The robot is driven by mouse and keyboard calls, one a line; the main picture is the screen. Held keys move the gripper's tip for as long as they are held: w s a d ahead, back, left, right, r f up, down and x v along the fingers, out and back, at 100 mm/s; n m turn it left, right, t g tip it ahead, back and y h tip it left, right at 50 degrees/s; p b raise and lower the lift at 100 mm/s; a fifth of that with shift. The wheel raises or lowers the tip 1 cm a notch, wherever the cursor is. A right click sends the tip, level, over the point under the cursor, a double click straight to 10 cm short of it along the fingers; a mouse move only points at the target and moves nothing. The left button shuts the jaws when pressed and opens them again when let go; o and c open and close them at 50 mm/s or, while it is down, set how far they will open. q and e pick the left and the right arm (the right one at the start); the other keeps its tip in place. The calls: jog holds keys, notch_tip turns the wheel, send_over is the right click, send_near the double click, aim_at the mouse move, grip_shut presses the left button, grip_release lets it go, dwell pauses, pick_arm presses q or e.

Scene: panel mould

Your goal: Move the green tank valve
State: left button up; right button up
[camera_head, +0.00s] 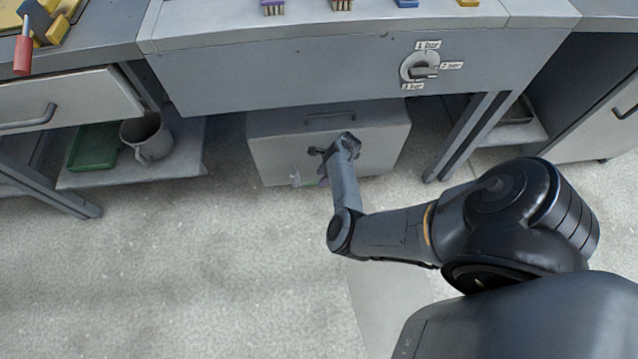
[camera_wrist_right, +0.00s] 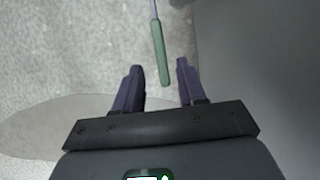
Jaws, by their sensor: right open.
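My right gripper (camera_head: 323,176) reaches down by the front of the grey box under the bench. In the right wrist view its two dark purple fingers (camera_wrist_right: 158,82) are apart and empty. My left gripper is not in view.
The grey box (camera_head: 270,150) stands under the bench (camera_head: 270,75). A pressure dial (camera_head: 421,67) with bar labels is on the bench front. A grey mug (camera_head: 147,137) and green tray (camera_head: 95,148) sit on the left shelf. The floor in front is clear.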

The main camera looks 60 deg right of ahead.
aim_at(317, 182)
jog(key=shift+d+b+x, duration=0.25)
jog(key=shift+b+x, duration=0.4)
jog(key=shift+x, duration=0.55)
jog(key=shift+w+a+f+b, duration=0.3)
jog(key=shift+a+f+b, duration=0.15)
jog(key=shift+f, duration=0.15)
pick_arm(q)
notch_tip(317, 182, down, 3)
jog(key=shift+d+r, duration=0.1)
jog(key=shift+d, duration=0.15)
pick_arm(e)
jog(key=shift+s+d, duration=0.1)
jog(key=shift+d, duration=0.05)
jog(key=shift+c, duration=0.4)
grip_shut()
